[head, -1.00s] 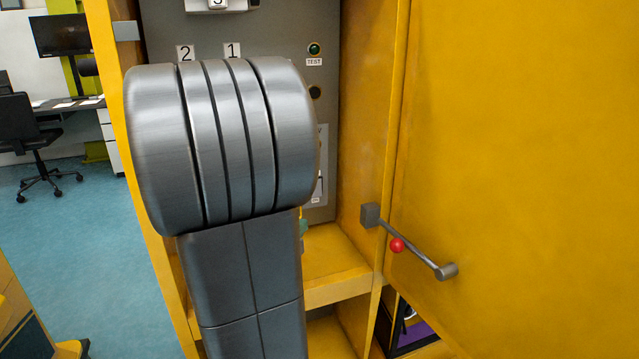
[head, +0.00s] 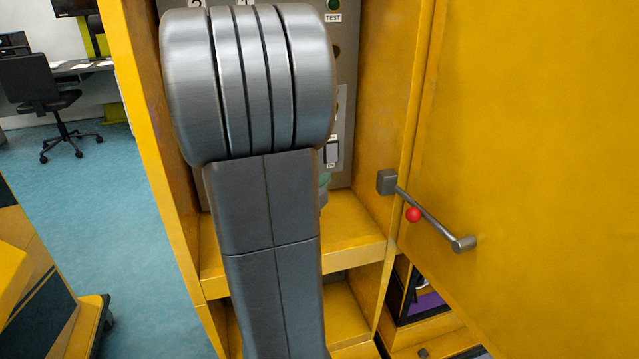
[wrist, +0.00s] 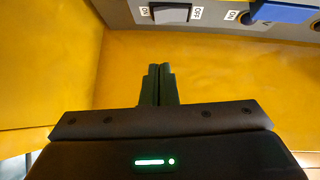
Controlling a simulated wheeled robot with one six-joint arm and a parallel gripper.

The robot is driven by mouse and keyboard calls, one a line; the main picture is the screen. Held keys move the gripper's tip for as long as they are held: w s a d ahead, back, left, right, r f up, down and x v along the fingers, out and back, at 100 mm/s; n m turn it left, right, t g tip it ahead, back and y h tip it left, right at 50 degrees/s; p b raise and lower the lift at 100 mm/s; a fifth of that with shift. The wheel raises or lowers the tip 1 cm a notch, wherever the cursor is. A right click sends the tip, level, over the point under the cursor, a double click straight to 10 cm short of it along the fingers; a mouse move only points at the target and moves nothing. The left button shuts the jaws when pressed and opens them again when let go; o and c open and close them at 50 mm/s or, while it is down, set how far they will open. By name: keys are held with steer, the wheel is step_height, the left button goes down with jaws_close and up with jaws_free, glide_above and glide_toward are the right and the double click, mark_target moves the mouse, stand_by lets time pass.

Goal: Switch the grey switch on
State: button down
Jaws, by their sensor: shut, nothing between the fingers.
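The grey switch (wrist: 172,13) is a rocker on the grey panel at the top of the wrist view, with an ON label at its left and an OFF label at its right. I cannot tell which way it is set. A pale grey switch (head: 332,151) shows on the panel right of my arm in the head view, probably the same one. My gripper (wrist: 160,68) is shut and empty in the wrist view. Its fingertips point towards the panel, below the switch in the picture and apart from it. My arm hides the gripper in the head view.
A blue switch or handle (wrist: 283,12) sits right of the grey switch. The yellow cabinet (head: 350,228) encloses the panel. Its yellow door (head: 540,150) stands open at right, with a grey handle bar (head: 430,218) and red ball (head: 413,214).

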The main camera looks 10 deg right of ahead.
mark_target(336, 161)
steer(key=w+d, duration=0.1)
steer(key=w, duration=0.2)
steer(key=w+d+f, duration=0.1)
steer(key=w, duration=0.2)
steer(key=w+d+b, duration=0.1)
steer(key=w, duration=0.2)
steer(key=shift+w+f, duration=0.15)
steer(key=shift+f+b, duration=0.1)
steer(key=shift+b, duration=0.2)
steer(key=shift+w+b, duration=0.2)
steer(key=shift+b, duration=0.5)
steer(key=shift+f, duration=0.1)
